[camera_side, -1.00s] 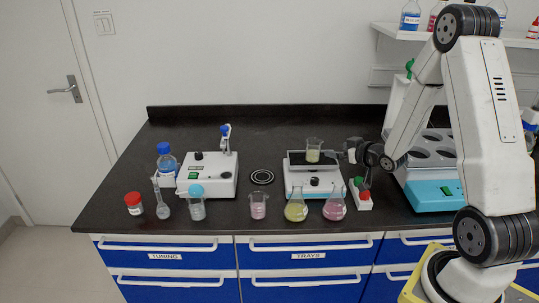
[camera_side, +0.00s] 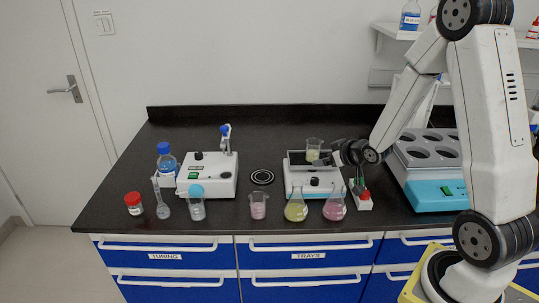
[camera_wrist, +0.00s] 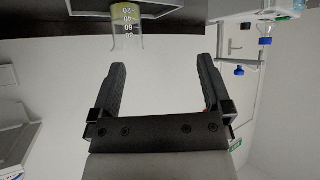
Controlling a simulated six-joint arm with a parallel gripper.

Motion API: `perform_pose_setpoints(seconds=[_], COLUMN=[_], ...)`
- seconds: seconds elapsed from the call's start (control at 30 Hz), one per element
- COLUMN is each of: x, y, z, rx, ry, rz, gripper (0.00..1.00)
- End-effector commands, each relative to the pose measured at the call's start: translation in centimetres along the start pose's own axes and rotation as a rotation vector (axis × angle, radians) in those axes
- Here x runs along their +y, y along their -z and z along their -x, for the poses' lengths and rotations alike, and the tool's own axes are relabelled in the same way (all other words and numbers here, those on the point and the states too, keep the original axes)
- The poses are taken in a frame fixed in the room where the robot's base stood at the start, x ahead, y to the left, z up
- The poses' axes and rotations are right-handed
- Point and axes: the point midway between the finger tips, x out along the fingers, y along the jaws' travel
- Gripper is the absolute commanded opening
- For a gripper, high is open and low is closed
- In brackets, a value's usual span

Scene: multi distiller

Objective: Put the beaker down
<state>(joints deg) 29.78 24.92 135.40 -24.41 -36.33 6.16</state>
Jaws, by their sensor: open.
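A small glass beaker (camera_side: 313,149) with pale yellow contents stands upright on the black top tray (camera_side: 296,163) of a white and light-blue device (camera_side: 313,183). In the wrist view the beaker (camera_wrist: 128,28) appears inverted, with its scale marks showing, ahead of the left finger. My gripper (camera_side: 334,158) is just right of the beaker in the side view, at the tray's right edge. In the wrist view my gripper (camera_wrist: 162,63) has its fingers spread with nothing between them. The beaker lies beyond the fingertips.
A pink beaker (camera_side: 258,206), a yellow-green flask (camera_side: 296,206) and a pink flask (camera_side: 334,205) stand along the front. A heating block with wells (camera_side: 430,170) is to the right. The back of the bench is clear.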

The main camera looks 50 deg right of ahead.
Motion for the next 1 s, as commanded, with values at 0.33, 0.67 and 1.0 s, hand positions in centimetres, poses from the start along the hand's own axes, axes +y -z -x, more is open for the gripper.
perform_pose_setpoints(seconds=[0.33,0.67,1.0], x=[-8.0,-14.1,-15.6], y=[-2.1,-5.7,-7.0], z=[4.7,11.4,13.8], rx=[-0.329,-0.624,-0.72], ry=[0.039,0.117,0.147], rz=[0.058,0.107,0.123], gripper=[1.0,1.0,1.0])
